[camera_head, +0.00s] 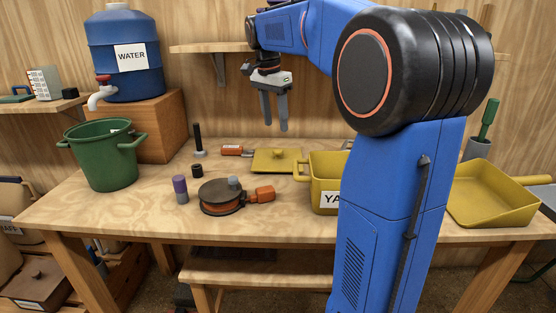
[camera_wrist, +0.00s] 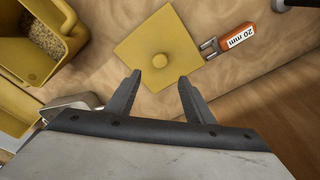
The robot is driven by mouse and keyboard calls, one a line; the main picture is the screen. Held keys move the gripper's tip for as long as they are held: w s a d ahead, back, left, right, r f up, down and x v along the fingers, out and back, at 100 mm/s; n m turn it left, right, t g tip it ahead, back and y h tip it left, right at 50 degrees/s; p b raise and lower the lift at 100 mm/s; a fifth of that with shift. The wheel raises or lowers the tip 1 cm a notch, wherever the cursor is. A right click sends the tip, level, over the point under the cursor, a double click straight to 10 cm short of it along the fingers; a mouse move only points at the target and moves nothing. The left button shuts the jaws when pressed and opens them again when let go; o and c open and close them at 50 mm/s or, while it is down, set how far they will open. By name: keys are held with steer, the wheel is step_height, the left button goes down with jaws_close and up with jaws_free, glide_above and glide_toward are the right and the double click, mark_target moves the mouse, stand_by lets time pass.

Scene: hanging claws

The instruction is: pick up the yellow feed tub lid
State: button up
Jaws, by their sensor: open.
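The yellow feed tub lid (camera_head: 277,160) lies flat on the wooden table, left of the yellow tub (camera_head: 325,178). It is a square plate with a round knob in its middle. In the wrist view the lid (camera_wrist: 142,47) is ahead of my fingertips. My gripper (camera_head: 274,128) is open and empty, pointing down above the table near the lid. In the wrist view my gripper (camera_wrist: 159,78) shows its two fingers apart, with nothing between them. Part of the tub is hidden behind my arm in the head view.
A round dark reel (camera_head: 221,198) with an orange handle is in front. A green bucket (camera_head: 104,158) stands at the left. A yellow scoop (camera_head: 495,195) is at the right.

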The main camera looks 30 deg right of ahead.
mark_target(278, 150)
steer(key=f, duration=0.4)
steer(key=shift+d, duration=0.25)
steer(key=shift+d+f, duration=0.1)
steer(key=shift+f, duration=2.5)
steer(key=c, duration=1.1)
